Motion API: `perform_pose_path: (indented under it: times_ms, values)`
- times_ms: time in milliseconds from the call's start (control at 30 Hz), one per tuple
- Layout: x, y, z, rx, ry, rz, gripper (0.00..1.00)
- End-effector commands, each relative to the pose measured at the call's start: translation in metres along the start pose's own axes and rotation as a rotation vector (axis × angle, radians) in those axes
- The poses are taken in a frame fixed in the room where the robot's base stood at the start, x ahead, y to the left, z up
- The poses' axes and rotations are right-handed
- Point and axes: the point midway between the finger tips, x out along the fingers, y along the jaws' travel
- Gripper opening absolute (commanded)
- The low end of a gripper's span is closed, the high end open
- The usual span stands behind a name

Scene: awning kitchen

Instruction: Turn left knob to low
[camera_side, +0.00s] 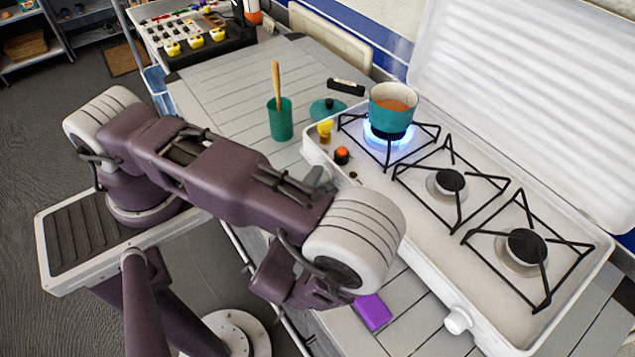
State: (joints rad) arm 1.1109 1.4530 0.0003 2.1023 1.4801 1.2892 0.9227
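The white stove (400,220) has three burners in a row. The left burner burns with a blue flame (372,136) under a teal pot (388,118) with orange-brown contents. A white knob (458,320) shows on the stove's front at the right end. The left part of the front is behind my arm, and I cannot make out a left knob there. My gripper's fingers are hidden behind my arm, so their place at the stove and whether they are open cannot be seen.
An orange-topped black item (342,155) and a yellow item (325,130) are at the stove's left end. A teal cup (280,120) with a wooden utensil and a teal lid (327,109) stand on the counter. A purple block (373,312) lies before the stove.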

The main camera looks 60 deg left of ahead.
Motion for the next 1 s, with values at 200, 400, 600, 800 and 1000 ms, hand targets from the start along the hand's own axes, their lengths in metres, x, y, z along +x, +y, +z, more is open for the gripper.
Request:
perform_pose_path:
  times_ms: [200,400,600,800,1000]
  values:
    - [0.0056,0.0002,0.0000,-0.001,0.001,-0.001,0.38]
    - [0.0053,0.0002,-0.0001,-0.001,0.001,-0.001,0.14]
    - [0.0052,0.0002,-0.0002,-0.002,0.002,-0.002,0.00]
    - [0.0050,0.0012,-0.0008,-0.029,0.002,-0.024,0.00]
    - [0.0049,0.0036,-0.0012,-0.116,0.000,-0.097,0.00]
